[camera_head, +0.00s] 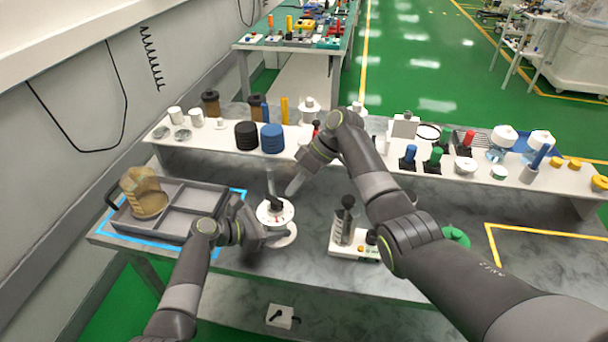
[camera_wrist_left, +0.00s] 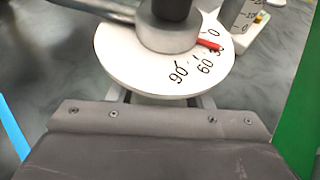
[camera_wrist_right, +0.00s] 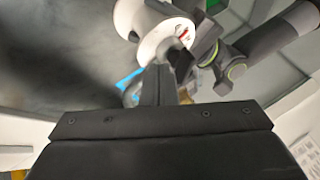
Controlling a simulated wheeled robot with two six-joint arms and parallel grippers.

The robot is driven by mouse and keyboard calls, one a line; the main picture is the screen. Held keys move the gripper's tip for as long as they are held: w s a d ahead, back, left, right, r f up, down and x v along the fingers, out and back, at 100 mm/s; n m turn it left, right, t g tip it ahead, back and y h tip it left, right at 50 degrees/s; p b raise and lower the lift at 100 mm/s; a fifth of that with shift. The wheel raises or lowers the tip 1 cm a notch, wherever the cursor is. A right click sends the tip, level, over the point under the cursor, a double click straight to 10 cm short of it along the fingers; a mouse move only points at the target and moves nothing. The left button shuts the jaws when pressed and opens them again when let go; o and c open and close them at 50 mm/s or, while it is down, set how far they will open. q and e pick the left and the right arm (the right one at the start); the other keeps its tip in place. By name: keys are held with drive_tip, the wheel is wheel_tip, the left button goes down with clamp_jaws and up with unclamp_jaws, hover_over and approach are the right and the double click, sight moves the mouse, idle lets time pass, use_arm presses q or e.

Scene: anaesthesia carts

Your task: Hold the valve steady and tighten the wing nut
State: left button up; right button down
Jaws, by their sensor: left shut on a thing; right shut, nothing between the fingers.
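The valve (camera_head: 283,217) stands on the grey table, with a round white dial marked 0 to 90. In the left wrist view its dial (camera_wrist_left: 122,62) has a red pointer near 30, a grey hub (camera_wrist_left: 165,35) with a metal lever to the left and a black top. I cannot clearly pick out the wing nut. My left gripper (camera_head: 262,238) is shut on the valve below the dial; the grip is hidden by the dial. My right gripper (camera_head: 292,189) is shut and empty, apart from the valve, above and beside it. Its closed fingers (camera_wrist_right: 158,86) point toward the dial.
A grey divided tray (camera_head: 180,225) with a brown object (camera_head: 144,195) lies left. A white-based device with a clear cylinder (camera_head: 345,232) stands just right of the valve. A crowded white shelf (camera_head: 340,160) runs behind.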

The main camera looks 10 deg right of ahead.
sight(283, 203)
drive_tip(key=shift+s+a, duration=0.65)
drive_tip(key=shift+s, duration=0.1)
drive_tip(key=shift+s+m+t, duration=0.35)
drive_tip(key=shift+m+t, duration=0.25)
drive_tip(key=shift+m, duration=0.4)
drive_tip(key=shift+s+m+t, duration=0.3)
drive_tip(key=shift+m+t, duration=0.2)
drive_tip(key=shift+m, duration=0.2)
drive_tip(key=m+t, duration=0.1)
drive_tip(key=s+m+t, duration=0.1)
drive_tip(key=m, duration=0.2)
drive_tip(key=shift+s+a+m+t+h, duration=0.3)
drive_tip(key=shift+a+m+t+h, duration=0.1)
drive_tip(key=shift+s+a, duration=0.65)
drive_tip(key=shift+a, duration=0.25)
drive_tip(key=shift+s+a, duration=0.1)
drive_tip(key=shift+a, duration=1.05)
